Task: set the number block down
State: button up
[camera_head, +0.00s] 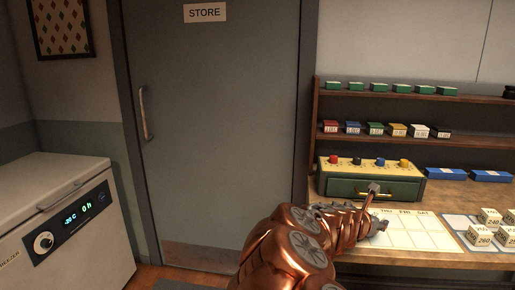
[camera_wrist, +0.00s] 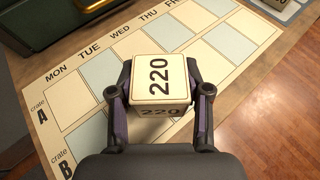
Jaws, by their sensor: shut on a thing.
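The number block, a cream cube marked 220, is between the fingers in the wrist view (camera_wrist: 150,75). My gripper (camera_wrist: 158,92) is shut on it, one finger on each side. The block is over the weekday chart (camera_wrist: 60,80), a cream and pale blue grid with rows for crate A and crate B. I cannot tell whether the block touches the chart. In the head view my gripper (camera_head: 378,226) is over the bench at the chart, and my arm hides the block and the chart's left part.
Several number blocks (camera_head: 489,216) stand on a grid at the right. A green box with coloured knobs (camera_head: 372,178) stands behind the chart. Shelves (camera_head: 416,96) hold small coloured boxes. Blue boxes (camera_head: 445,174) lie at the back right. A freezer (camera_head: 60,225) is at the left.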

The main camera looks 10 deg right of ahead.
jog(key=w+a+n+t+y, duration=0.1)
jog(key=a, duration=0.4)
jog(key=w+a+n+t+y, duration=0.1)
jog(key=w+a+n, duration=0.1)
jog(key=a, duration=0.2)
jog(key=w+a+n+t+y, duration=0.1)
jog(key=w+a+y, duration=0.1)
jog(key=a, duration=0.3)
jog(key=shift+a+r+n+t, duration=0.3)
jog(key=shift+n+t, duration=0.1)
jog(key=a+n+t+y, duration=0.1)
jog(key=a+n+y, duration=0.2)
jog(key=a, duration=0.5)
notch_tip(320, 180, up, 13)
jog(key=p, duration=1.2)
jog(key=shift+w, duration=0.4)
jog(key=shift+s, duration=0.1)
